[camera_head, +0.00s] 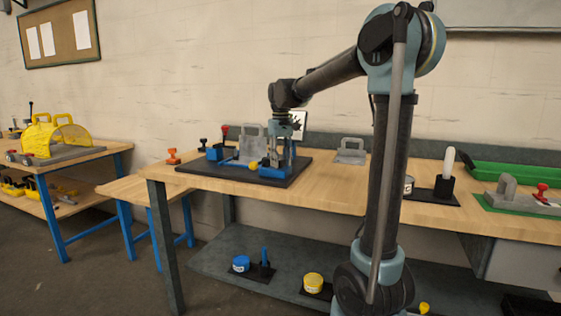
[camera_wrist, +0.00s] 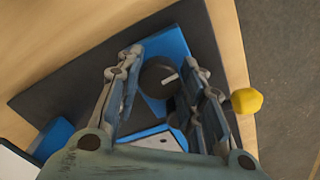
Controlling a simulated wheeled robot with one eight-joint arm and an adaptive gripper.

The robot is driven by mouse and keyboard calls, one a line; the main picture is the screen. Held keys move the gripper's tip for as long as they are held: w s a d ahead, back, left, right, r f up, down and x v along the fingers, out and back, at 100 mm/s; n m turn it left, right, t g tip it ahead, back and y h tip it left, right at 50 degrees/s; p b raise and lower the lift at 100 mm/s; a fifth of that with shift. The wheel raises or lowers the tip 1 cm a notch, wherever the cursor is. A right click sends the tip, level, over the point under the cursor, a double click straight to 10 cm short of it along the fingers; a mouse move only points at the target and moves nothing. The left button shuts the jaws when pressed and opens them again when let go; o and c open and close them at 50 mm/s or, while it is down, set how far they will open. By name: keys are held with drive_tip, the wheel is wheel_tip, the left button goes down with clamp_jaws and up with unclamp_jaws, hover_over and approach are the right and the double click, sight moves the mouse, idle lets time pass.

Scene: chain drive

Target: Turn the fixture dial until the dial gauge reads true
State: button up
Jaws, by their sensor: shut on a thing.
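The fixture dial (camera_wrist: 158,77) is a round black knob with a white pointer line, on a blue block (camera_wrist: 168,45) in the wrist view. My gripper (camera_wrist: 163,72) has one finger on each side of the dial and is shut on it. In the head view my gripper (camera_head: 283,158) is low over the right part of a black board (camera_head: 200,169), and it hides the dial there. A white panel with dark marks (camera_head: 298,120) stands behind my gripper and may be the dial gauge. Its reading is too small to tell.
A grey handled block (camera_head: 250,145) and blue parts stand left of my gripper on the board. A yellow knob (camera_wrist: 246,100) sits close to my right finger in the wrist view. A grey handled plate (camera_head: 350,152) stands farther right on the wooden bench (camera_head: 330,188).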

drive_tip(key=n, duration=0.3)
drive_tip(key=shift+d+n, duration=0.1)
drive_tip(key=shift+n, duration=0.3)
drive_tip(key=shift+w+d+n, duration=0.1)
drive_tip(key=shift+w+n, duration=0.05)
drive_tip(key=shift+n, duration=1.35)
drive_tip(key=o, duration=1.1)
drive_tip(key=shift+d, duration=0.1)
drive_tip(key=shift+c, duration=0.2)
drive_tip(key=shift+r, duration=0.2)
wheel_tip(320, 180, up, 12)
drive_tip(key=shift+f, duration=0.2)
